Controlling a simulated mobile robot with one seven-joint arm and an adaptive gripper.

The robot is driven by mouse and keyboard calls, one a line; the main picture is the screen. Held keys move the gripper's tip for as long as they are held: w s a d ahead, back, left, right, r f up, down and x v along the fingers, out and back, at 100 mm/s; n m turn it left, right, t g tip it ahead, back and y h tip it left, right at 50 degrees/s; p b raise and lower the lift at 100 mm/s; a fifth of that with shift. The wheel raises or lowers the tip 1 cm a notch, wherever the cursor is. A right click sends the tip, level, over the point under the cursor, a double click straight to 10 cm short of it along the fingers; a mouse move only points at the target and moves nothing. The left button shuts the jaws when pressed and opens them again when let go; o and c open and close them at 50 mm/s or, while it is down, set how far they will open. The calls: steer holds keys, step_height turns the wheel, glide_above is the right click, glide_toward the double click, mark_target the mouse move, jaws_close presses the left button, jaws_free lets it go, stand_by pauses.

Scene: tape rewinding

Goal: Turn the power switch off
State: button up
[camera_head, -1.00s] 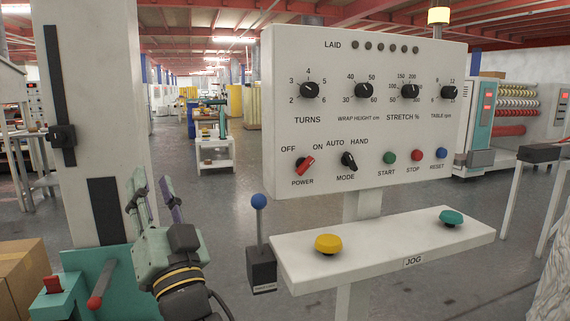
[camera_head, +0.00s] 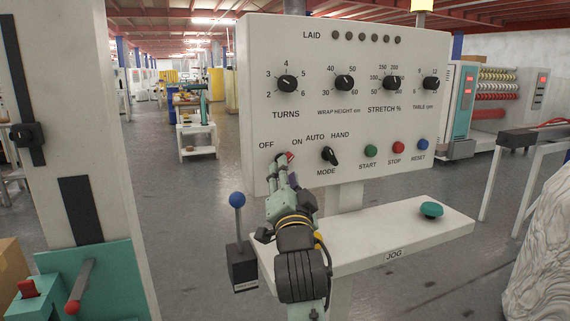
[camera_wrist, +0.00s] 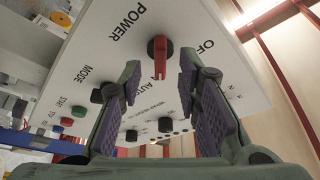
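The power switch (camera_head: 291,156) is a red and black knob on the lower left of the white control panel. Its red end points up and right toward ON in the head view; my gripper partly covers it and hides the POWER label. My gripper (camera_head: 283,166) is in front of the panel at this switch. In the wrist view, the power switch (camera_wrist: 158,60) shows ahead, between the lines of the two purple-padded fingers. My gripper (camera_wrist: 159,84) is open there, with a clear gap between the fingers. I cannot tell how close the fingertips are to the panel.
The mode knob (camera_head: 330,156) is just right of my gripper. Start (camera_head: 370,151), stop (camera_head: 398,147) and reset (camera_head: 423,145) buttons follow to the right. A blue-topped lever (camera_head: 237,199) stands to the left. The jog shelf (camera_head: 400,243) juts out below.

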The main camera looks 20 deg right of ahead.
steer(key=shift+x, duration=1.45)
steer(key=shift+c, duration=0.2)
jaws_close()
